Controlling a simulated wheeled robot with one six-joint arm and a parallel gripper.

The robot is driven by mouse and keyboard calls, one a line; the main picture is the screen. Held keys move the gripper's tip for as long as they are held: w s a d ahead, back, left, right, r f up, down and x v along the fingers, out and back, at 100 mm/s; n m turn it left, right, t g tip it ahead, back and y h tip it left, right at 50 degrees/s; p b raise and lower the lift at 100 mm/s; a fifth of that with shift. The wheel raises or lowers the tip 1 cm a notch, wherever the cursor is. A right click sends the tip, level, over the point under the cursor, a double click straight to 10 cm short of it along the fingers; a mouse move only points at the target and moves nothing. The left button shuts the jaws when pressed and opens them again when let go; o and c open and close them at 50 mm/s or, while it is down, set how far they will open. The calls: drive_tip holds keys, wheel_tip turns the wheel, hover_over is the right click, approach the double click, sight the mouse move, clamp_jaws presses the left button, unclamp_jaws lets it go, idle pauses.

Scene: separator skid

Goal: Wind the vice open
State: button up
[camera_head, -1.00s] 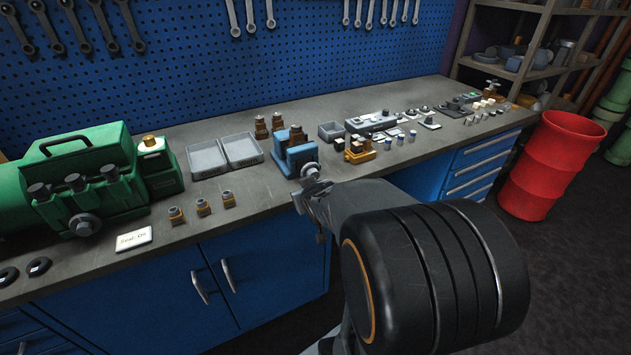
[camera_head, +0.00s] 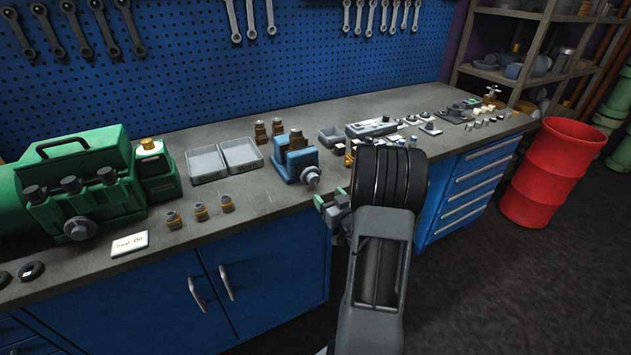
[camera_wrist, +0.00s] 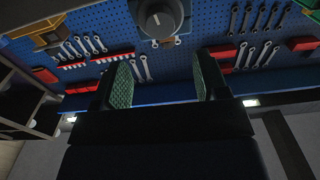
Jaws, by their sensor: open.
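The blue vice (camera_head: 290,165) stands at the front edge of the bench, with a round grey hub (camera_head: 312,177) facing out at its right front. A brown part shows at its top; I cannot tell whether the jaws clamp it. My gripper (camera_head: 331,208) is just right of and below the hub, apart from it, partly hidden by my wrist. In the wrist view my gripper (camera_wrist: 163,82) is open and empty, its green-padded fingers wide apart. The grey hub (camera_wrist: 160,18) shows there at the top, beyond the fingertips and roughly between them.
Two grey trays (camera_head: 222,160) and small brass fittings (camera_head: 200,212) lie left of the vice. A green machine (camera_head: 85,185) fills the bench's left end. A grey bin (camera_head: 331,136) and several small parts lie to the right. A red barrel (camera_head: 553,172) stands on the floor.

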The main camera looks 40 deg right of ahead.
sight(315, 181)
drive_tip(key=w, duration=0.3)
drive_tip(key=w+p, duration=0.1)
drive_tip(key=w, duration=0.2)
drive_tip(key=w+d, duration=0.1)
drive_tip(key=w, duration=0.2)
drive_tip(key=shift+p, duration=0.35)
drive_tip(key=shift+d, duration=0.1)
drive_tip(key=c, duration=0.9)
